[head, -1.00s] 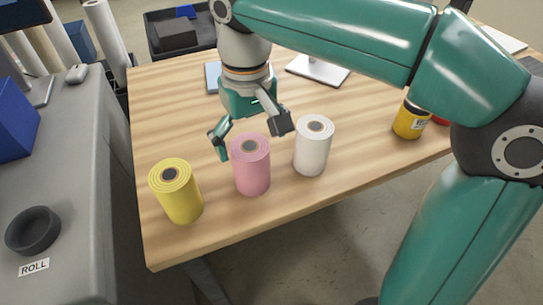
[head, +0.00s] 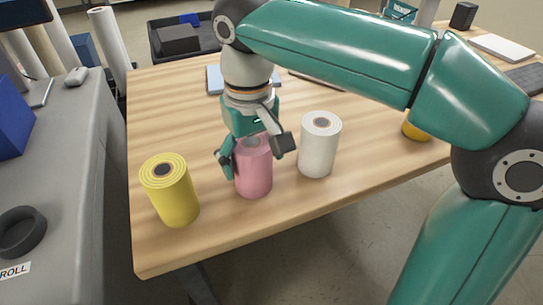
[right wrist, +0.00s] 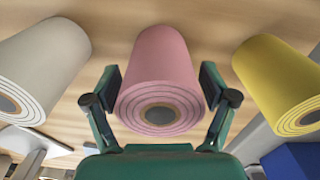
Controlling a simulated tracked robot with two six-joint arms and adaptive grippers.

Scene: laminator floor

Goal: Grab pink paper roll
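The pink paper roll (head: 254,172) stands upright on the wooden table between a yellow roll (head: 173,196) and a white roll (head: 318,148). My right gripper (head: 253,152) is lowered over it from above, with one finger on each side of its upper part. In the right wrist view the pink roll (right wrist: 161,75) lies between the two open fingers (right wrist: 161,90). Small gaps seem to show beside the roll, and I cannot tell whether either finger touches it. My left gripper is not in view.
The white roll stands close to the right finger. A grey counter (head: 75,170) with a black ring (head: 22,232) is at the left. A yellow container (head: 416,128) is partly hidden behind my right arm. The table's front edge is near the rolls.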

